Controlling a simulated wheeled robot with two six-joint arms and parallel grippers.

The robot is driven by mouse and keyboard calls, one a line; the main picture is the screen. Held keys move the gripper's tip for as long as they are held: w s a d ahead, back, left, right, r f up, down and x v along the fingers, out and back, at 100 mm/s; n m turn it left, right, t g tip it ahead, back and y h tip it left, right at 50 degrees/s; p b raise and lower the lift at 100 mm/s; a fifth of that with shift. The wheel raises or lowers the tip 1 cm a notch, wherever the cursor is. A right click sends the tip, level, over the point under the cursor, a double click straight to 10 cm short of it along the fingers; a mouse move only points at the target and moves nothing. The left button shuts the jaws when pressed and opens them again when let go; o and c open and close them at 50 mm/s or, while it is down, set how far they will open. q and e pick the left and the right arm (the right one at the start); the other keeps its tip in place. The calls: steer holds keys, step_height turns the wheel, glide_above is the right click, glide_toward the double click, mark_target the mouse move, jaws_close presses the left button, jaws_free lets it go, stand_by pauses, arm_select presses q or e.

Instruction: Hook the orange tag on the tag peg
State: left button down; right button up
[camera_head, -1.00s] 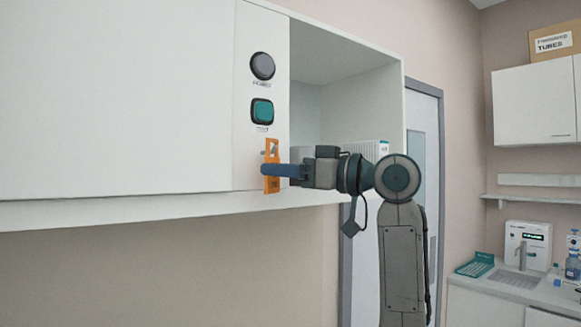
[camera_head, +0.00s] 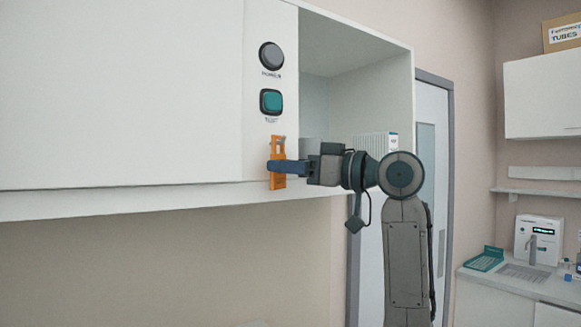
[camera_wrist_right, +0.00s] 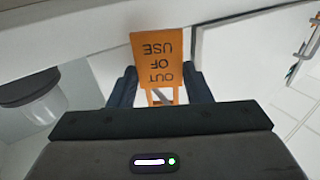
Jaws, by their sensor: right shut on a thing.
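The orange tag (camera_head: 277,181) is upright at the panel below the teal button. In the right wrist view the tag (camera_wrist_right: 157,48) reads "OUT OF USE" upside down and has an opening at its fingered end. My right gripper (camera_head: 272,166) is shut on the tag, with a dark blue finger on either side in the wrist view. A small grey peg (camera_head: 282,140) shows at the tag's top opening. I cannot tell whether it passes through the opening or stands beside it. My left gripper is not in view.
A round grey button (camera_head: 271,56) and a teal button (camera_head: 271,102) sit on the panel above the tag. An open cabinet bay (camera_head: 355,95) lies to the right, with a white ribbed box (camera_head: 377,146) inside. A ledge (camera_head: 120,203) runs below the panel.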

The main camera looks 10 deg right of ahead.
steer(key=o, duration=0.9)
steer(key=shift+o, duration=1.1)
steer(key=shift+s+r, duration=0.1)
steer(key=b+v, duration=0.5)
steer(key=v, duration=0.5)
steer(key=shift+s+d, duration=0.25)
steer(key=shift+d, duration=0.05)
